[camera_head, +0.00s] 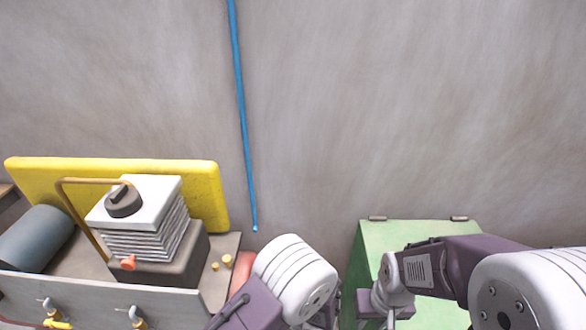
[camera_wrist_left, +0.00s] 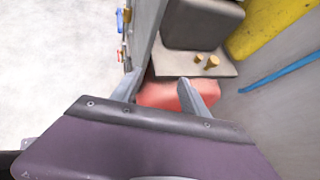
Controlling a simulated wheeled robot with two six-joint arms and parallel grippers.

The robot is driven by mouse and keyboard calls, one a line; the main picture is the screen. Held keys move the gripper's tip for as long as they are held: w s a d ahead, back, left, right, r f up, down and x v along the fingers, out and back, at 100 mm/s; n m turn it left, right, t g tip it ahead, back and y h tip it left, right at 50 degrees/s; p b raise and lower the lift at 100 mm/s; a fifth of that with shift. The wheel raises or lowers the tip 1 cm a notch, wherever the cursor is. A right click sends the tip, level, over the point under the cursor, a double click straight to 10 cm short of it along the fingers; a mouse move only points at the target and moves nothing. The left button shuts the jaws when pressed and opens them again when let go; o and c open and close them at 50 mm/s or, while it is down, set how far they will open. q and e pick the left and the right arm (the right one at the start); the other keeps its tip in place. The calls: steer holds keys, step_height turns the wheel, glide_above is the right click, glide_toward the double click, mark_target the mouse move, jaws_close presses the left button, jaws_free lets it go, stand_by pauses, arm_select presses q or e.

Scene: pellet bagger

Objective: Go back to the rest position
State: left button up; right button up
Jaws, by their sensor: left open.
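My left gripper (camera_wrist_left: 160,90) shows in the left wrist view with its two fingers apart and nothing held between them. A red rounded object (camera_wrist_left: 172,94) lies beyond and between the fingertips; I cannot tell whether they touch it. In the head view my left arm comes up at the bottom centre, and its fingers are hidden. My right gripper (camera_head: 386,308) is partly in view at the bottom, in front of a green cabinet (camera_head: 395,236). Its fingers are cut off or too small to read.
A machine with a ribbed stack (camera_head: 148,235) stands on a bench at the left, before a yellow panel (camera_head: 200,185). A grey cylinder (camera_head: 35,238) lies left of it. Small brass pegs (camera_head: 227,260) stand on the bench's right end. A blue pipe (camera_head: 243,120) runs down the bare wall.

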arm_select(q)
steer(key=s+a+r+n+g+h, duration=0.1)
steer(key=s+a+r+n+h, duration=0.1)
steer(key=n, duration=0.9)
steer(key=s+a+r+n+g+h, duration=0.2)
steer(key=r+n+h, duration=0.4)
steer(key=n, duration=0.5)
steer(key=s+a+h, duration=0.1)
steer(key=s+h, duration=0.1)
steer(key=shift+s+r, duration=0.15)
steer(key=shift+s, duration=0.2)
steer(key=shift+a, duration=0.1)
